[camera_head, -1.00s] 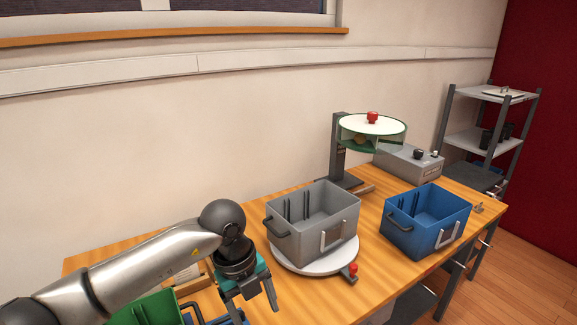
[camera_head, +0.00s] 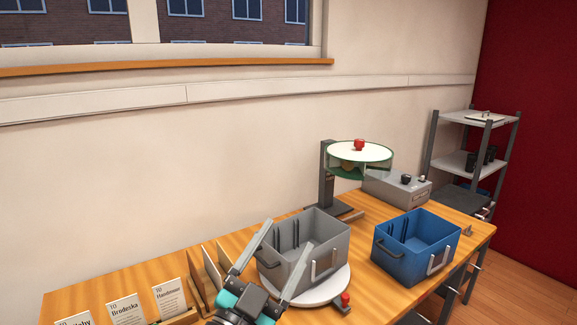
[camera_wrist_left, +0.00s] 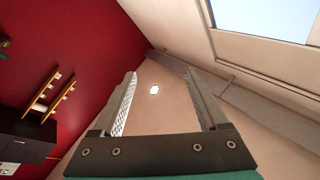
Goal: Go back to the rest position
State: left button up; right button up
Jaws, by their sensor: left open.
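My left gripper (camera_head: 276,262) is at the bottom centre of the head view, pointing up and in front of the grey bin. Its two fingers are spread apart with nothing between them. In the left wrist view the open fingers (camera_wrist_left: 162,100) point toward the pale wall and the dark red wall, with no object between them. My right gripper is in neither view.
A grey bin (camera_head: 330,243) sits on a round white turntable (camera_head: 322,290). A blue bin (camera_head: 413,262) stands to its right on the wooden table (camera_head: 130,273). The laser marker (camera_head: 327,180) stands behind. Labelled cards (camera_head: 125,310) stand at lower left.

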pick_arm(q)
jog(key=s+a+f+n+g+y, duration=0.3)
jog(key=a+f+n+y, duration=0.3)
jog(key=f, duration=0.3)
jog(key=s+a+f+n+g+y, duration=0.25)
jog(key=a+f+g+y, duration=0.2)
jog(key=a+f, duration=0.35)
jog(key=s+a+f+g, duration=0.1)
jog(key=s+f+g, duration=0.4)
jog(key=s, duration=0.4)
jog(key=s+f+g, duration=0.4)
jog(key=s+f, duration=0.2)
jog(key=s, duration=0.3)
notch_tip(320, 180, down, 28)
jog(key=s+b, duration=0.2)
jog(key=b, duration=0.4)
jog(key=s+a+f+g+b, duration=0.2)
jog(key=s+f+b, duration=0.3)
jog(key=s+f, duration=1)
notch_tip(320, 180, down, 4)
jog(key=shift+s+a+f, duration=0.25)
jog(key=shift+s+a, duration=0.05)
jog(key=shift+a, duration=0.1)
